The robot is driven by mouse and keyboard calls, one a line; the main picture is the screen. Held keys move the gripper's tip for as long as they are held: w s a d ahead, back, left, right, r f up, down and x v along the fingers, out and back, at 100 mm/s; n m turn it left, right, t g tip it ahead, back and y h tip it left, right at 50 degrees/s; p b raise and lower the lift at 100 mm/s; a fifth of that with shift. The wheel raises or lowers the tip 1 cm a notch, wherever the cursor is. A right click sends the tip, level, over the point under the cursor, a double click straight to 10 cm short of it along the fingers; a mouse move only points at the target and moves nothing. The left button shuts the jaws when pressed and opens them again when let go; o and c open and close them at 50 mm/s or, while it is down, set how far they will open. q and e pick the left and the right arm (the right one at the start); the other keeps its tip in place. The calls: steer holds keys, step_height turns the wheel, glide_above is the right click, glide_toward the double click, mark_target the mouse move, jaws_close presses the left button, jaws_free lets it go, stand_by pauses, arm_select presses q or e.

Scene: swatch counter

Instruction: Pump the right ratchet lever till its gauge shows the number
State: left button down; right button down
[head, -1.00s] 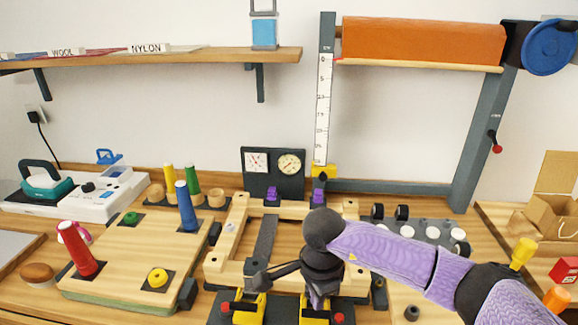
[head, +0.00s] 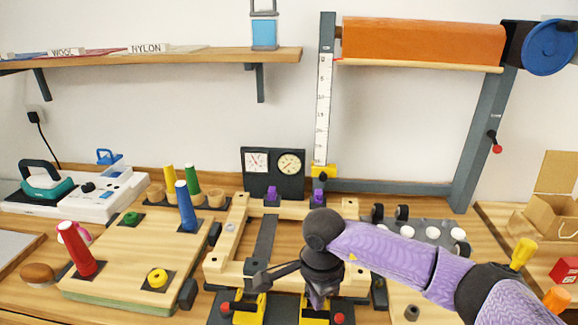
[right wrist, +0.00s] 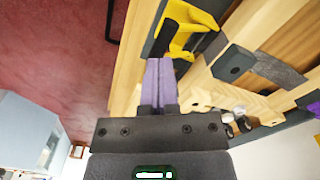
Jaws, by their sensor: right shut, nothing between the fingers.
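Two yellow ratchet units with red knobs sit at the bottom of the head view: the left unit (head: 249,311) and the right unit (head: 315,314). My right gripper (head: 317,297) is over the right unit and covers part of it. In the right wrist view its purple fingers (right wrist: 158,70) are shut and empty. Their tips are close to a black handle (right wrist: 170,40) beside a yellow bracket (right wrist: 190,28); I cannot tell whether they touch. A dark panel behind the wooden frame carries a left gauge (head: 256,162) and a right gauge (head: 289,163); their readings are too small to tell. My left gripper is out of view.
A wooden frame (head: 229,240) with purple clips (head: 272,193) lies around the work area. A pegged board (head: 120,250) stands left, a rack of rollers (head: 430,232) right. A vertical scale (head: 323,108) and orange roll (head: 420,42) rise behind.

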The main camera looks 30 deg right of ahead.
mark_target(316, 316)
steer(key=shift+s+a+f+b, duration=0.1)
steer(key=shift+s+f+b, duration=0.05)
steer(key=shift+f+b, duration=0.6)
steer(key=shift+s+a+f+b, duration=0.1)
steer(key=shift+f+b, duration=0.45)
steer(key=shift+f, duration=0.35)
steer(key=shift+s+f+b, duration=0.15)
steer(key=shift+f+b, duration=0.7)
steer(key=shift+f, duration=0.35)
steer(key=shift+w+d+r+p, duration=0.2)
steer(key=shift+r+p, duration=0.35)
steer(key=shift+r, duration=0.4)
steer(key=shift+w+d+r+p, duration=0.1)
steer(key=shift+w+r+p, duration=0.15)
steer(key=shift+r+p, duration=0.45)
steer(key=shift+r+b, duration=0.1)
steer(key=shift+b, duration=0.2)
